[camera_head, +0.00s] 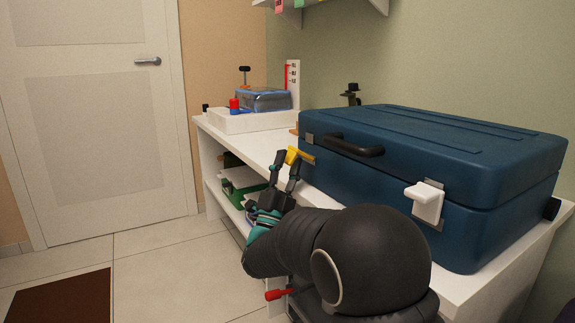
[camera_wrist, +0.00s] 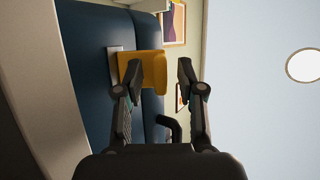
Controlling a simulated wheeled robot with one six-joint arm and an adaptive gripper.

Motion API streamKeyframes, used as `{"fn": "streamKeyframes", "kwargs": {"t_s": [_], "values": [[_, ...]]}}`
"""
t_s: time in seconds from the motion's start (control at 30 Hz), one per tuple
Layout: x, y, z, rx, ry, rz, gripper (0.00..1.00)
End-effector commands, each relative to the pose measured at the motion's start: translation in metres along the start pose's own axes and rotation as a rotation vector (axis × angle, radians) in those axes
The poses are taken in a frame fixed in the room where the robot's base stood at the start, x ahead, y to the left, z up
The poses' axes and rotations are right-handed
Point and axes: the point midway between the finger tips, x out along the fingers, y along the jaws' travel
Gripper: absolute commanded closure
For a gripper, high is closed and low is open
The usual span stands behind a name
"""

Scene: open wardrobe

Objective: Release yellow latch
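The yellow latch (camera_head: 300,155) is on the front of the blue case (camera_head: 440,140), left of the black handle (camera_head: 355,146). In the wrist view the yellow latch (camera_wrist: 150,68) sticks out from its metal plate across the case's lid seam. My gripper (camera_head: 287,163) is at the latch with its fingers spread. In the wrist view my gripper (camera_wrist: 161,72) is open, with the latch's outer part between the fingertips and one finger overlapping its lower left. A gap shows between the latch and the right finger. I cannot tell whether the left finger touches it.
A white latch (camera_head: 425,202) is on the case's right front. The closed case stands on a white shelf bench (camera_head: 262,145). A white tray (camera_head: 250,122) with a blue-lidded box is at the bench's far end. A green crate (camera_head: 240,184) is on the lower shelf. The floor at left is open.

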Motion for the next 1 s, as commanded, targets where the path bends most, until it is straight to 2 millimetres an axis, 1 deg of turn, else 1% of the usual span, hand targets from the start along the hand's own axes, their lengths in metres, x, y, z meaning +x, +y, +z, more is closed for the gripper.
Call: {"fn": "streamKeyframes", "kwargs": {"t_s": [0.17,0.3,0.5,0.7,1.0], "values": [[-0.017,0.000,0.001,-0.001,-0.004,0.000,0.61],[-0.040,0.000,0.001,-0.001,-0.004,0.001,0.61],[-0.066,0.000,0.001,-0.001,-0.004,0.001,0.61],[-0.075,0.000,0.000,-0.001,-0.001,0.001,0.61],[-0.075,0.000,0.000,-0.001,-0.001,0.000,0.61]]}}
